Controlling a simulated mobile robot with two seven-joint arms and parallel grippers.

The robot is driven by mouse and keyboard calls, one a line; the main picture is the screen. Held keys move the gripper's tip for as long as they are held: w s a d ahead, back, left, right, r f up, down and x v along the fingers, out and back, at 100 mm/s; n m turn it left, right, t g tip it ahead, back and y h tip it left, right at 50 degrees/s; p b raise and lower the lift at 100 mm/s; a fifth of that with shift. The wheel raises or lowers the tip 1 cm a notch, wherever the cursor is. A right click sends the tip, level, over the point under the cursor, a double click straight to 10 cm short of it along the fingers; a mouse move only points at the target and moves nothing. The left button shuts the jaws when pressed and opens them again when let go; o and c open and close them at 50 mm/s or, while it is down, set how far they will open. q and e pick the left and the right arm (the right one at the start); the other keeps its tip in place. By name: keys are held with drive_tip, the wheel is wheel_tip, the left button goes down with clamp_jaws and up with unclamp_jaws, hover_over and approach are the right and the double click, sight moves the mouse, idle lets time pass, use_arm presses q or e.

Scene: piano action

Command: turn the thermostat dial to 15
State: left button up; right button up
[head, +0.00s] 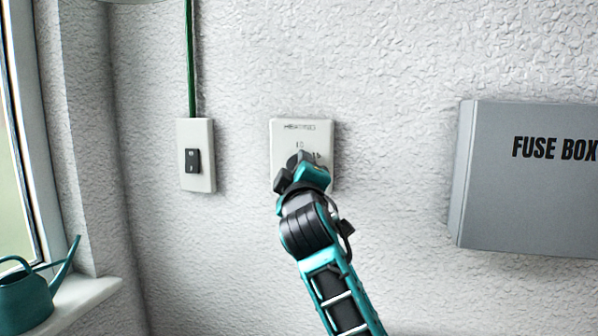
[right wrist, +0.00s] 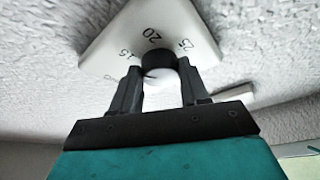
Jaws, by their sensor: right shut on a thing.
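The thermostat (head: 285,135) is a white box on the wall in the middle of the head view. In the right wrist view the white thermostat plate (right wrist: 195,25) carries the numbers 15, 20 and 25. Its dark round dial (right wrist: 156,61) sits between the two fingers of my right gripper (right wrist: 160,88), which is shut on it. In the head view my right gripper (head: 300,165) covers most of the dial. I cannot tell where the dial's pointer stands. My left gripper is in neither view.
A white switch plate (head: 197,130) with a dark rocker is on the wall to the left, below a green cable (head: 190,60). A grey fuse box (head: 525,200) juts out at the right. A teal watering can (head: 25,300) stands on the window sill (head: 85,300) at the lower left.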

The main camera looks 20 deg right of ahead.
drive_tip(key=o, duration=1.1)
drive_tip(key=shift+c, duration=0.2)
drive_tip(key=shift+s, duration=0.1)
drive_tip(key=b+v, duration=0.1)
drive_tip(key=v, duration=1.2)
drive_tip(key=shift+b, duration=0.35)
drive_tip(key=shift+a, duration=0.1)
